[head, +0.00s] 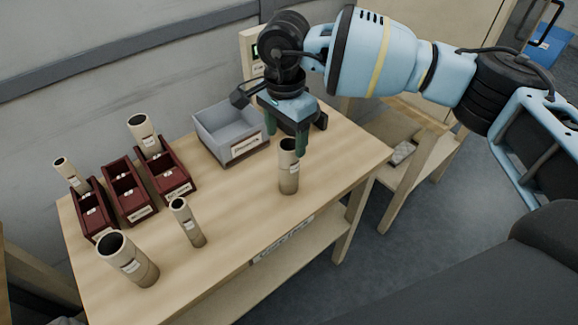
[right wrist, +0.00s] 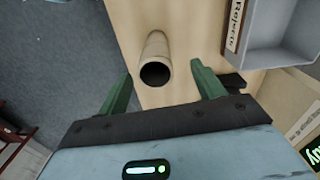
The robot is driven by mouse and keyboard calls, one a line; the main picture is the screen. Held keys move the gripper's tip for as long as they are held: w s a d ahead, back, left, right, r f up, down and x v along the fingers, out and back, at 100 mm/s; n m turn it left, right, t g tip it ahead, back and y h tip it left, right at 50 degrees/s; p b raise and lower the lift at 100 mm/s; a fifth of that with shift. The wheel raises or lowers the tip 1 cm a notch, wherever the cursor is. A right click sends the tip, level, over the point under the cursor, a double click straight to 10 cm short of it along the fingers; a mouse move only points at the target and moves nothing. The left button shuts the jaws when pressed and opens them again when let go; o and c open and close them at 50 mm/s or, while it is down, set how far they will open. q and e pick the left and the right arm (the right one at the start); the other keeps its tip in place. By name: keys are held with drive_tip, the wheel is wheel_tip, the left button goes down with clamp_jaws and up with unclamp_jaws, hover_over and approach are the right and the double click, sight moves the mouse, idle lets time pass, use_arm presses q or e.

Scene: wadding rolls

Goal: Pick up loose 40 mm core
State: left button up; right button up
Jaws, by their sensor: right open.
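A loose beige cardboard core (head: 288,178) of middle width stands upright near the front right of the wooden table. I cannot read its size. My right gripper (head: 287,138) points down at it with green fingers apart. In the right wrist view, the core (right wrist: 155,52) shows its dark open end between and beyond the fingers (right wrist: 161,75); no grip shows. A narrow loose core (head: 188,224) and a wide loose core (head: 128,260) stand further left on the table. My left gripper is not in view.
A grey box labelled Rejects (head: 208,145) stands behind, near the wall. Bare tabletop (head: 235,200) lies between the cores.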

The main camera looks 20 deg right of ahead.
sight(289, 144)
drive_tip(key=f, duration=0.4)
drive_tip(key=shift+s+d+f+p, duration=0.2)
drive_tip(key=shift+s+d+p, duration=0.05)
drive_tip(key=shift+d+p, duration=0.05)
drive_tip(key=shift+f, duration=0.25)
drive_tip(key=shift+c, duration=0.2)
drive_tip(key=c, duration=1.3)
drive_tip(key=shift+r, duration=0.1)
